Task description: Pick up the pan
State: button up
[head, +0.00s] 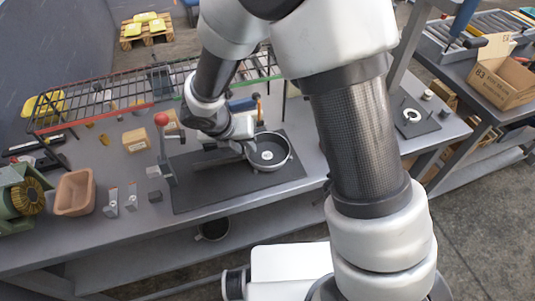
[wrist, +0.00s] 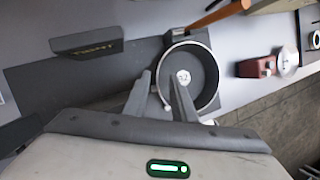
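The pan (head: 268,163) is a round, dark-bottomed dish with a pale metal rim. It sits on the dark mat (head: 290,175) on the workbench. In the wrist view the pan (wrist: 205,80) lies just beyond my fingertips, with a small light round spot inside it. My gripper (wrist: 158,80) is open, its two fingers spread with a gap between them. The near left part of the pan's rim shows in or close to that gap; I cannot tell whether either finger touches it. In the head view my gripper (head: 247,144) is at the pan's left side, partly hidden by my arm.
A red-knobbed lever press (head: 163,150) stands left of the pan. A wire rack (head: 150,92) runs behind it. A brown handle (wrist: 213,18) lies close beyond the pan in the wrist view. The mat's front right is clear. A terracotta-coloured bin (head: 75,192) stands far left.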

jog(key=shift+x, duration=1.2)
grip_shut()
jog(key=shift+r, duration=0.2)
